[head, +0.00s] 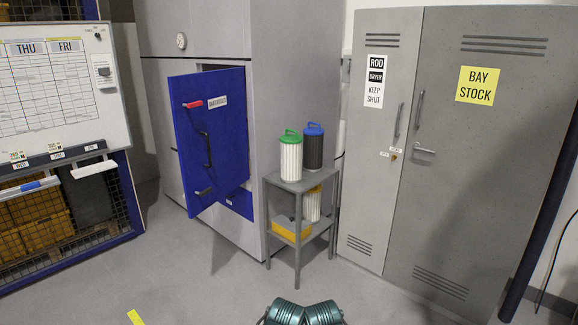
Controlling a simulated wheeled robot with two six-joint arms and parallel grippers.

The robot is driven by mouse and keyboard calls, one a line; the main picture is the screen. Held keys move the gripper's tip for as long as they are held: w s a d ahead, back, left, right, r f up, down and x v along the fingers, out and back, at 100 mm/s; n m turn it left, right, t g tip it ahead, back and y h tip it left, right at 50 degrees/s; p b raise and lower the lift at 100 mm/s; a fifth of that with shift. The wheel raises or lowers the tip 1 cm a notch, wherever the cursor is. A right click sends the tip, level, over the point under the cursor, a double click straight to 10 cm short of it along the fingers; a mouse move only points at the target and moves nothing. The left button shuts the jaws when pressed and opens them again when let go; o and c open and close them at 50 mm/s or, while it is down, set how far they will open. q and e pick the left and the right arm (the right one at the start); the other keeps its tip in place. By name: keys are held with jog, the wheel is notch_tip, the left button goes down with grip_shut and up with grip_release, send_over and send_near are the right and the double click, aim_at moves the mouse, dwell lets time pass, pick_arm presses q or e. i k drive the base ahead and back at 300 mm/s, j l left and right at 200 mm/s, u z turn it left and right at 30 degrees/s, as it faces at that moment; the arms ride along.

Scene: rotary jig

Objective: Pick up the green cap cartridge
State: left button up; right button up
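The green cap cartridge (291,158) stands upright on the top of a small grey stand (285,182). It has a white ribbed body and a green lid with a loop handle. A blue cap cartridge (314,148) with a dark body stands right behind it to the right, partly covered by it. Neither of my grippers is in view. Only teal parts that look like my own arms show at the bottom edge, well short of the stand.
An open blue door (213,165) hangs from the grey cabinet left of the stand. The lower shelf holds a yellow bin (291,231) and another white cartridge (312,206). Grey lockers (465,150) stand at the right. The floor (200,285) before the stand is clear.

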aim_at(291, 146)
jog(key=i+j+u, duration=0.15)
jog(key=i, duration=1.5)
jog(key=i+j+z, duration=0.15)
jog(key=i+z, duration=0.3)
jog(key=i, duration=0.15)
jog(key=i+j+z, duration=0.4)
jog(key=i, duration=0.15)
jog(key=i+j+z, duration=0.45)
